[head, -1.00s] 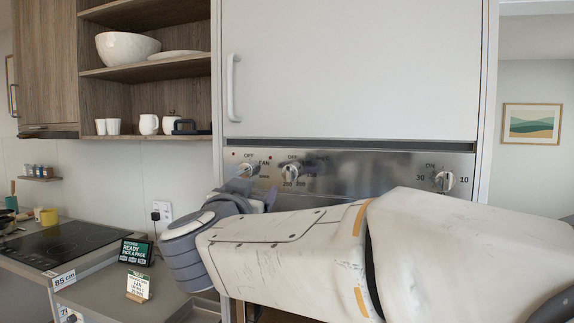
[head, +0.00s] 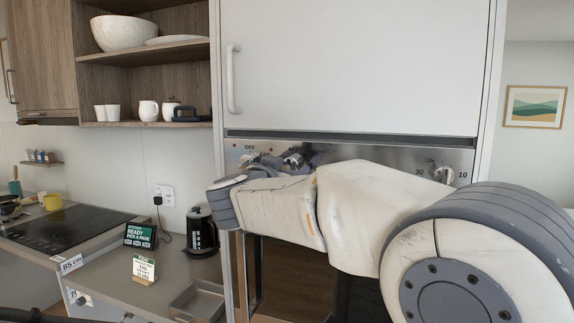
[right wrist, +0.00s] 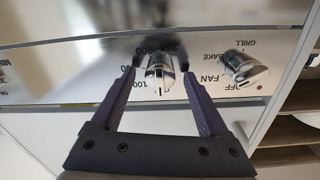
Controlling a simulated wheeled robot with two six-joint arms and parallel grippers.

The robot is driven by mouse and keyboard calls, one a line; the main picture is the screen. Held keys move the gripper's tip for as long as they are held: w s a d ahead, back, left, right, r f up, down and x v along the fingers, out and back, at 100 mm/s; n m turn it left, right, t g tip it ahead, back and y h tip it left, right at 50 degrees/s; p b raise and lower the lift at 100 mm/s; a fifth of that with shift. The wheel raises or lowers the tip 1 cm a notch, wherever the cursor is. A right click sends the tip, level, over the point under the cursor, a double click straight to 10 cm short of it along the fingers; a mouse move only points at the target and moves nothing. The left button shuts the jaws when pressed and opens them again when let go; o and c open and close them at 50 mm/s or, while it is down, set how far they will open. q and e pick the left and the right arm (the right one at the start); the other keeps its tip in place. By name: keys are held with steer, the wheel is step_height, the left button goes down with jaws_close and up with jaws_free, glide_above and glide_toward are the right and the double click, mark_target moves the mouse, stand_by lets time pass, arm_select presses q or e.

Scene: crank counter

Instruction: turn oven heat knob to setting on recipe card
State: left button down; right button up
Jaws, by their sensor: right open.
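The oven heat knob (right wrist: 158,74) is a metal knob on the steel panel, with numbers such as 100 and 200 around it in the right wrist view. My right gripper (right wrist: 159,82) is open, its two purple fingers on either side of this knob; I cannot tell if they touch it. In the head view, the right gripper (head: 280,161) and arm partly cover that knob. The recipe card (head: 144,268) stands on the counter at lower left; its small text is too blurred to read. My left gripper is not in view.
The function knob (right wrist: 240,68), marked OFF, FAN, BAKE and GRILL, sits close beside the heat knob. A third knob (head: 443,175) is at the panel's right.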

steer(key=shift+w, duration=0.1)
jaws_close()
steer(key=shift+m, duration=0.3)
steer(key=m+b, duration=0.1)
steer(key=m, duration=0.3)
steer(key=shift+f, duration=0.1)
steer(key=m+b, duration=0.2)
steer(key=m, duration=0.3)
steer(key=m+b, duration=0.3)
steer(key=m, duration=0.2)
steer(key=shift+m+b, duration=1.2)
steer(key=shift+m, duration=1.2)
